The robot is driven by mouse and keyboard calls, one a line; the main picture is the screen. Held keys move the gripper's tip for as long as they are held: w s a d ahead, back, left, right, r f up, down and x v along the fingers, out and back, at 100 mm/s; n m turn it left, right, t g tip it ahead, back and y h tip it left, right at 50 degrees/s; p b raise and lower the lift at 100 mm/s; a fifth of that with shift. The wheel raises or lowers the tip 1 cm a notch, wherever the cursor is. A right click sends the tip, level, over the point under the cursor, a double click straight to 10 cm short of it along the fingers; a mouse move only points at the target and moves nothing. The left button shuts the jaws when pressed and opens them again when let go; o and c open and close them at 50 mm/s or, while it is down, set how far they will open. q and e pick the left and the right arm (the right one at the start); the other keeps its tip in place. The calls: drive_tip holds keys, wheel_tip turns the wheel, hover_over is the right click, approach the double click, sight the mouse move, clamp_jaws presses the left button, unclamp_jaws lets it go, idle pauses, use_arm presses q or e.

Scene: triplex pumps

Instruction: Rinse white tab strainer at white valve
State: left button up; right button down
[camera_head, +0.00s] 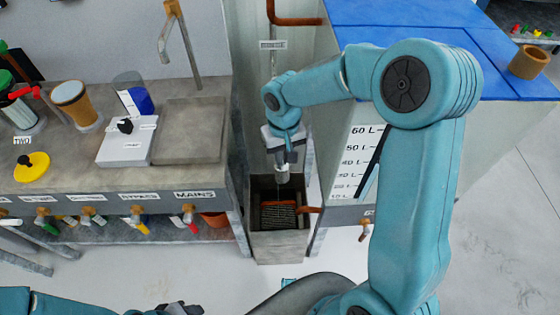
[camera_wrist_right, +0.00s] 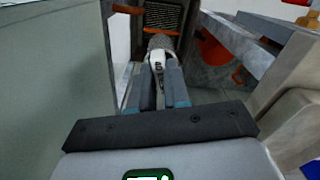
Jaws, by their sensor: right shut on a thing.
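My right gripper (camera_head: 283,163) points down above a narrow grey trough (camera_head: 280,245). In the right wrist view its fingers (camera_wrist_right: 160,88) are closed on the white tab (camera_wrist_right: 157,60) of a strainer, whose grey mesh body (camera_wrist_right: 160,42) sticks out ahead of them. The strainer is over the trough's dark grate (camera_wrist_right: 165,16); contact with it cannot be told. In the head view a small white piece (camera_head: 282,177) shows below the gripper. My left gripper (camera_head: 182,308) shows only partly at the bottom edge, its jaws unclear. I cannot surely pick out the white valve.
A grey bench (camera_head: 215,180) with several coloured valves under its edge stands left of the trough. A tank with a litre scale (camera_head: 355,170) and blue top (camera_head: 420,25) stands to the right. An orange pipe (camera_head: 308,210) reaches into the trough. The floor in front is pale.

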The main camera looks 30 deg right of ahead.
sight(287, 172)
drive_tip(key=s, duration=0.1)
drive_tip(key=s+a+b, duration=0.1)
drive_tip(key=s, duration=0.1)
drive_tip(key=s+a, duration=0.1)
drive_tip(key=shift+s+b, duration=0.3)
drive_tip(key=shift+r, duration=0.1)
idle(1.1)
drive_tip(key=s+a+r+p, duration=0.1)
drive_tip(key=s+a+r, duration=0.1)
drive_tip(key=s+r, duration=0.2)
drive_tip(key=shift+s+p, duration=0.3)
drive_tip(key=shift+p, duration=0.05)
drive_tip(key=shift+d+f, duration=0.1)
